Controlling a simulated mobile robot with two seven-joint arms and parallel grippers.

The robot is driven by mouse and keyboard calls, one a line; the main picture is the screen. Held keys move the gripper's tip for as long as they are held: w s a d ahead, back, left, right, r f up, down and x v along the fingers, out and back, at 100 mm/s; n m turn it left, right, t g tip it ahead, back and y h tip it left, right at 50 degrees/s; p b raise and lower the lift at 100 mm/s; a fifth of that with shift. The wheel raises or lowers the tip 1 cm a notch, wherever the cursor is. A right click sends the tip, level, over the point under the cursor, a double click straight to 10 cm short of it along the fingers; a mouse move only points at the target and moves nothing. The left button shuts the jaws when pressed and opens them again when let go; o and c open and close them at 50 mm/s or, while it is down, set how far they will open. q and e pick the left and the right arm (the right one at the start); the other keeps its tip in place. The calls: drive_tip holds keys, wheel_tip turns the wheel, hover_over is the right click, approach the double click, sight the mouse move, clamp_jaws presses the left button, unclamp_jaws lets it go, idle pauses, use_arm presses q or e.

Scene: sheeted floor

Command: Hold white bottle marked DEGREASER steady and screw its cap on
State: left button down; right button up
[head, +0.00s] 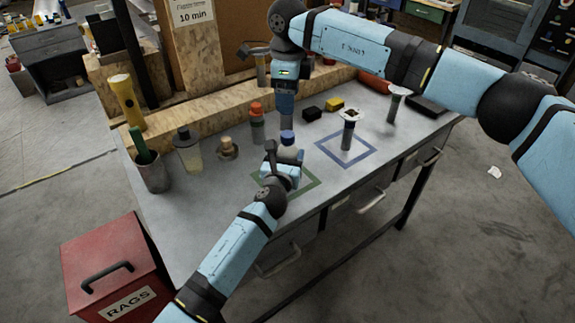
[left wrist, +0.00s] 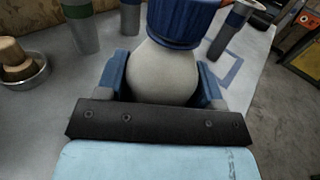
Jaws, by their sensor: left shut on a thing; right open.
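The white bottle (head: 292,152) stands in the green square (head: 312,184) on the workbench, partly hidden by my left arm. My left gripper (head: 286,165) is shut around its body; the rounded white bottle (left wrist: 163,75) fills the space between the fingers in the left wrist view. The blue cap (head: 287,137) is at the bottle's top; the ribbed cap (left wrist: 185,22) also shows at the neck in the left wrist view. I cannot tell how tightly it sits. My right gripper (head: 286,119) is open and points down just above the cap. No DEGREASER lettering is readable.
An orange-capped bottle (head: 257,124) stands close left of my right gripper. A clear bottle (head: 189,157) and a dish with a stopper (head: 228,151) stand farther left. A funnel-topped object (head: 348,130) stands in the blue square (head: 367,160). The bench's front right is clear.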

drive_tip(key=shift+r, duration=0.7)
use_arm(q)
drive_tip(key=shift+c, duration=0.8)
unclamp_jaws()
drive_tip(key=p+v, duration=0.1)
drive_tip(key=v, duration=1.3)
drive_tip(key=shift+w, duration=0.1)
use_arm(e)
drive_tip(key=shift+r, duration=0.5)
